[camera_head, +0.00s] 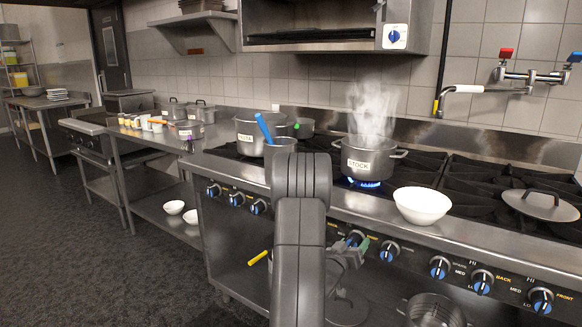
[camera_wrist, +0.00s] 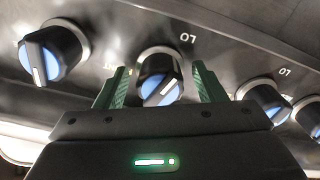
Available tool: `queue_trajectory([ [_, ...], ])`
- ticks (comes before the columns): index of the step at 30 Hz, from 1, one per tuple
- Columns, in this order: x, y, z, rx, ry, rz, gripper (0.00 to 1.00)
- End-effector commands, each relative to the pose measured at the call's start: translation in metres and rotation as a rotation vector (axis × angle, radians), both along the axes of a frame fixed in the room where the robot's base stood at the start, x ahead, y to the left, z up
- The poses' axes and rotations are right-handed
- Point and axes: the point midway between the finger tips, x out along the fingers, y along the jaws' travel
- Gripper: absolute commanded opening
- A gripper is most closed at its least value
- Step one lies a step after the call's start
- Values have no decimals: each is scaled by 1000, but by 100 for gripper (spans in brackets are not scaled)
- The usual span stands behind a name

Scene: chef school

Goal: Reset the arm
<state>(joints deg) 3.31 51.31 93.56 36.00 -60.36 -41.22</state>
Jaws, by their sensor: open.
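My gripper (camera_wrist: 160,84) is open, with its two green fingers pointing at the stove's front panel. In the wrist view, a blue-and-black knob (camera_wrist: 158,76) shows between the fingertips; I cannot tell whether they touch it. In the head view, my gripper (camera_head: 350,250) is low at the front of the stove, partly hidden behind my own arm. Nothing is held in it.
A steaming pot labelled STOCK (camera_head: 368,160) stands over a lit blue flame (camera_head: 364,184). A white bowl (camera_head: 422,205) sits at the stove's front edge. A pot labelled PASTA (camera_head: 250,133) and a lid (camera_head: 541,204) are also on top. More knobs (camera_head: 440,266) line the panel.

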Motion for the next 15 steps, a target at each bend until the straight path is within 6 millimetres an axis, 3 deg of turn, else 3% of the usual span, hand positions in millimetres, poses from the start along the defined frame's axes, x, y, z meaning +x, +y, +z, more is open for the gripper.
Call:
queue_trajectory([
  [15,1,1,0,214,-144,0,63],
])
